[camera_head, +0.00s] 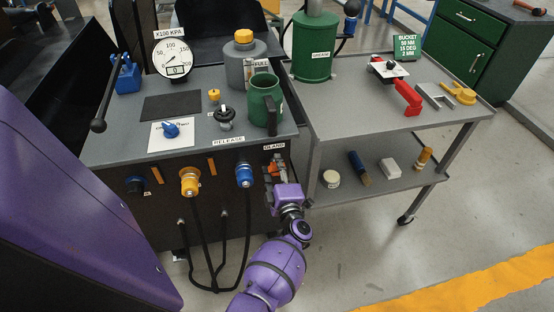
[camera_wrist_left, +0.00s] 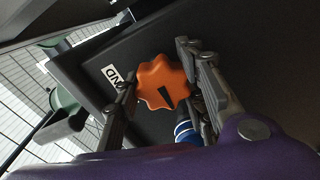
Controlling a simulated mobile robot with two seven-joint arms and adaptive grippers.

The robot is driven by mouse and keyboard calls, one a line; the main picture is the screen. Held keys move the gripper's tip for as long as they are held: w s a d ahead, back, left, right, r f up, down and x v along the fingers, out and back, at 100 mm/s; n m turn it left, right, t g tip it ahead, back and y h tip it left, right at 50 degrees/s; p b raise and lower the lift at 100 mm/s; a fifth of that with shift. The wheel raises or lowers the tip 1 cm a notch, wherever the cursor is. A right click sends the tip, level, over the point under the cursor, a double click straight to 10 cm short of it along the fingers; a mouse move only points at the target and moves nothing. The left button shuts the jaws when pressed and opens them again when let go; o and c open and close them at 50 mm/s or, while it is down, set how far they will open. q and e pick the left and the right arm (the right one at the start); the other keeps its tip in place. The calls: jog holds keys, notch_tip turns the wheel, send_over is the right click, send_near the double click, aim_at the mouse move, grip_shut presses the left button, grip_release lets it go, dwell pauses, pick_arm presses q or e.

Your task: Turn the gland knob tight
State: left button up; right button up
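The orange lobed gland knob (camera_wrist_left: 160,82) with a black pointer mark is on the dark front panel, beside a white label partly reading "ND". In the head view the white GLAND label (camera_head: 274,147) is at the panel's right end, and the orange knob is mostly hidden behind my left gripper (camera_head: 275,172). In the left wrist view my left gripper (camera_wrist_left: 157,68) has one finger on each side of the knob, very close to its rim. Whether both fingers press on it I cannot tell. My right gripper is not in view.
A blue coupler (camera_head: 244,175) and a yellow coupler (camera_head: 190,181) with hanging black hoses are left of the knob. A green mug (camera_head: 265,103) stands above on the bench. A grey cart (camera_head: 345,105) with tools stands close on the right. A gauge (camera_head: 173,58) is at the back.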

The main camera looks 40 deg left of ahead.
pick_arm(q)
jog(key=o, duration=0.3)
jog(key=shift+s+a+r, duration=0.1)
jog(key=shift+a, duration=0.05)
jog(key=v, duration=1.2)
